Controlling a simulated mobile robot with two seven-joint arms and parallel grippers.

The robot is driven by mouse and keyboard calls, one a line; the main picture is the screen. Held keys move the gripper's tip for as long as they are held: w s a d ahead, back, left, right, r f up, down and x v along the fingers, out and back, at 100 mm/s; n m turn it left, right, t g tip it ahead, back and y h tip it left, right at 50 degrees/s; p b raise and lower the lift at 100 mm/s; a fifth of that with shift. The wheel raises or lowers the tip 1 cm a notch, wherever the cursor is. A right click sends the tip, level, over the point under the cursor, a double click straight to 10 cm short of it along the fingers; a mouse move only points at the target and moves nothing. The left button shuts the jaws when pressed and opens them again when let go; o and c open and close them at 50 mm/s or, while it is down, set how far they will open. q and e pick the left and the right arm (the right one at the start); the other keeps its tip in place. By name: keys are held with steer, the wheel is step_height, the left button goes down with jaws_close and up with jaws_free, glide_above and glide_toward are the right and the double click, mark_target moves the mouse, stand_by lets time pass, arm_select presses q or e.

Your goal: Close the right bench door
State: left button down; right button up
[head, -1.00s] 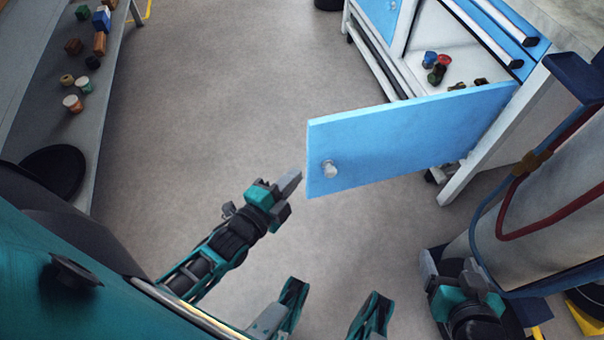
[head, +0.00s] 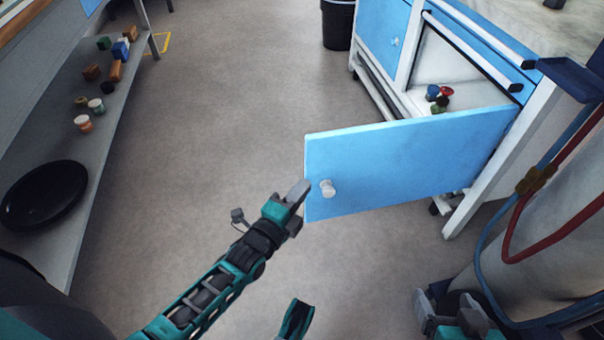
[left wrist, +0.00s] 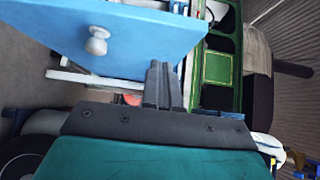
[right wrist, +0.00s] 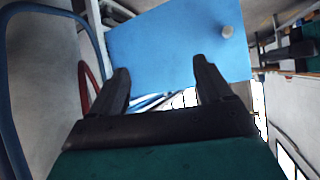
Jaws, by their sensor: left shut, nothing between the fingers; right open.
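The right bench door (head: 415,155) is a blue panel with a round whitish knob (head: 327,188). It stands swung wide open from the white-framed bench, its free edge toward the left. My left gripper (head: 301,192) is shut and empty, at the door's free edge beside the knob; I cannot tell whether it touches. In the left wrist view the door (left wrist: 130,35) lies ahead and left of the shut fingers (left wrist: 162,85). My right gripper (head: 425,305) is low at the right, and the door (right wrist: 180,45) shows beyond its open fingers (right wrist: 160,85) in the right wrist view.
Small red, blue and green items (head: 439,96) lie inside the open bench compartment. A grey cylinder with red and blue hoses (head: 560,225) stands at the right. A shelf (head: 75,215) with blocks and a black dish (head: 45,195) runs along the left. The floor between is clear.

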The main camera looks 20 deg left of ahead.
mark_target(310, 159)
arm_select(q)
steer(key=shift+w+a+b, duration=0.3)
steer(key=shift+w, duration=0.65)
steer(key=shift+w+a+b, duration=0.25)
steer(key=shift+w+a, duration=0.1)
steer(key=shift+w, duration=0.65)
steer(key=shift+w+a+b, duration=0.3)
steer(key=shift+w, duration=0.65)
steer(key=shift+w+a, duration=0.1)
steer(key=shift+a, duration=0.05)
